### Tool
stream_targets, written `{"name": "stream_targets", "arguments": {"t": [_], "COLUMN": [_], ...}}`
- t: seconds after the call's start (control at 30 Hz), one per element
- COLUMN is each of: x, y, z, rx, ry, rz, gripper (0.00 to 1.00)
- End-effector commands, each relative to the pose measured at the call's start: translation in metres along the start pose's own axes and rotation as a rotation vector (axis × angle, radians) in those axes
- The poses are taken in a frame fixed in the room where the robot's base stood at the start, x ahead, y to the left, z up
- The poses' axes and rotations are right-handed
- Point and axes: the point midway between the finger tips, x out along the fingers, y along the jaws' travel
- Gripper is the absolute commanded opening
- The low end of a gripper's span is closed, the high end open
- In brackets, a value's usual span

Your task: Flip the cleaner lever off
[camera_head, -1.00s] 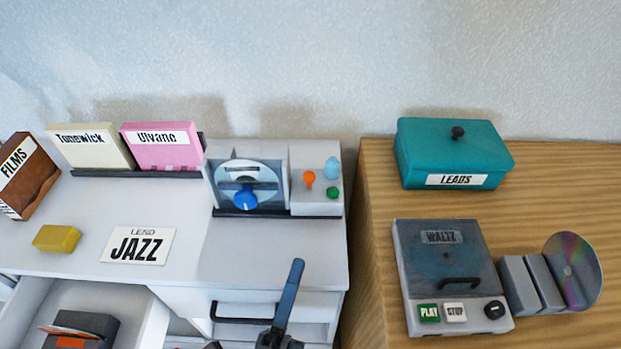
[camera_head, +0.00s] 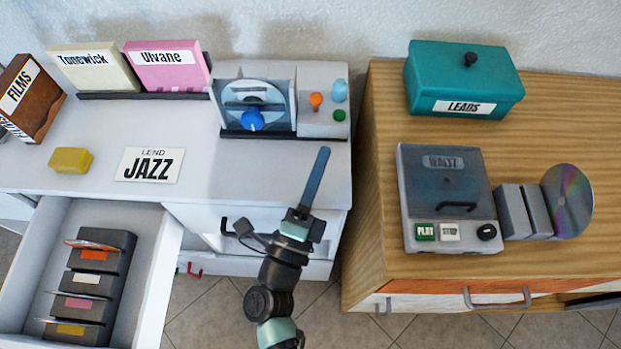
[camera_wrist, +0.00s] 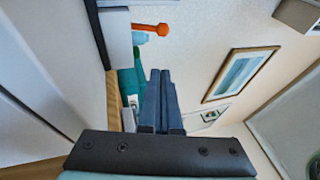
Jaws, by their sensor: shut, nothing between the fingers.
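The disc cleaner (camera_head: 313,75) is a grey box at the back right of the white desk, with a disc and a blue knob (camera_head: 251,121) behind its clear front. Its right panel carries an orange lever (camera_head: 316,101), a light blue knob (camera_head: 340,90) and a green button (camera_head: 340,116). The orange lever also shows in the wrist view (camera_wrist: 155,30), sticking out above and beyond my fingers. My gripper (camera_head: 323,152) is shut and empty, its fingers pointing up just in front of and below the cleaner's right panel, apart from the lever.
A card reading JAZZ (camera_head: 149,164) and a yellow block (camera_head: 71,160) lie on the desk. An open drawer (camera_head: 171,265) with discs is at lower left. A teal LEADS box (camera_head: 430,80) and a player (camera_head: 445,185) stand on the wooden cabinet at right.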

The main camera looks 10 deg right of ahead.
Motion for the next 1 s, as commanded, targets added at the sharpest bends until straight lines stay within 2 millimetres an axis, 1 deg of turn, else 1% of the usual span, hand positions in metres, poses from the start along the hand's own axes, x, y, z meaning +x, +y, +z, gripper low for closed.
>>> {"name": "stream_targets", "arguments": {"t": [0.03, 0.17, 0.2, 0.33, 0.57, 1.0], "x": [0.013, 0.040, 0.043, 0.054, 0.062, 0.063], "y": [-0.003, -0.002, -0.001, -0.001, 0.000, -0.002], "z": [0.000, 0.000, 0.008, 0.019, 0.028, 0.028], "rx": [0.002, 0.002, 0.003, 0.002, 0.001, -0.001], "ry": [0.002, 0.003, -0.001, 0.000, 0.000, 0.000], "rz": [-0.004, -0.003, -0.001, -0.001, 0.000, 0.005], "gripper": [0.00, 0.00, 0.00, 0.00, 0.00, 0.00]}}
